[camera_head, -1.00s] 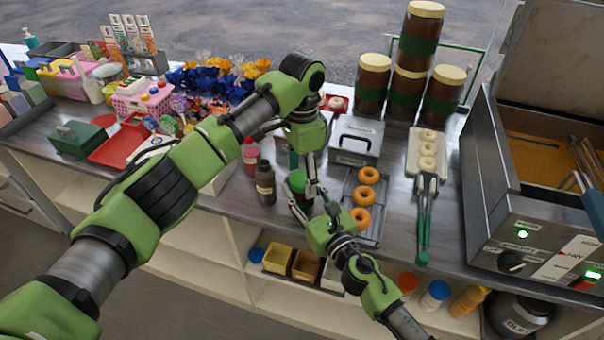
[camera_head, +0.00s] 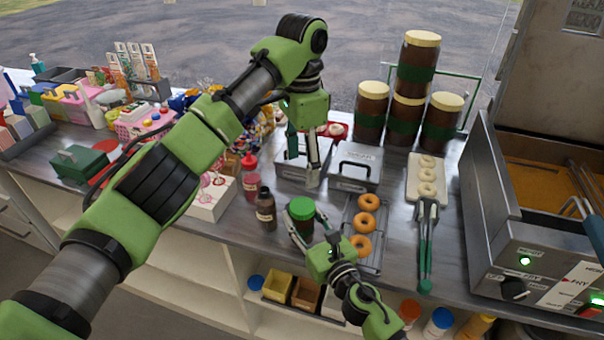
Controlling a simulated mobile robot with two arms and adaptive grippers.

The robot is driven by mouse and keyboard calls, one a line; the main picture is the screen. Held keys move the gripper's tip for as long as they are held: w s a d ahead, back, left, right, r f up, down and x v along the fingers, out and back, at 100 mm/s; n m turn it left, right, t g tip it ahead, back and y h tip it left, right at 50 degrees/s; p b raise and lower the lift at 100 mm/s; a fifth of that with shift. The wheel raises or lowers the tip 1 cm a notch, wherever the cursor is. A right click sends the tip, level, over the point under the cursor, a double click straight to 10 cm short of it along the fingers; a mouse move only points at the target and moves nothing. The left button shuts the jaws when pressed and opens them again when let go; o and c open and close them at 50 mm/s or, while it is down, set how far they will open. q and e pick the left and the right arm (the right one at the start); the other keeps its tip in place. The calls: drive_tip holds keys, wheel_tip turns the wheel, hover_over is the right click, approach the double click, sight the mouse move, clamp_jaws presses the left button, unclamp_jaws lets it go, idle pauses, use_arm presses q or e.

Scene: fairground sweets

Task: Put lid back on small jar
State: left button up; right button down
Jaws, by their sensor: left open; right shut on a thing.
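The small jar (camera_head: 303,228) stands on the metal counter near its front edge, dark-bodied and partly hidden by my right gripper. The green lid (camera_head: 300,207) sits on top of the jar and looks level; whether it is screwed tight I cannot tell. My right gripper (camera_head: 310,230) comes from the front and is shut on the jar's body. My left gripper (camera_head: 304,172) is open and empty, pointing down above and behind the lid, clear of it.
A dark bottle (camera_head: 265,210) and a red bottle (camera_head: 250,178) stand left of the jar. A rack of orange doughnuts (camera_head: 367,203) is close on the right. Metal boxes (camera_head: 355,168) stand behind. Tall brown jars (camera_head: 407,115) stand farther back.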

drive_tip(key=c, duration=1.2)
unclamp_jaws()
drive_tip(key=shift+o, duration=0.2)
drive_tip(key=v, duration=1.2)
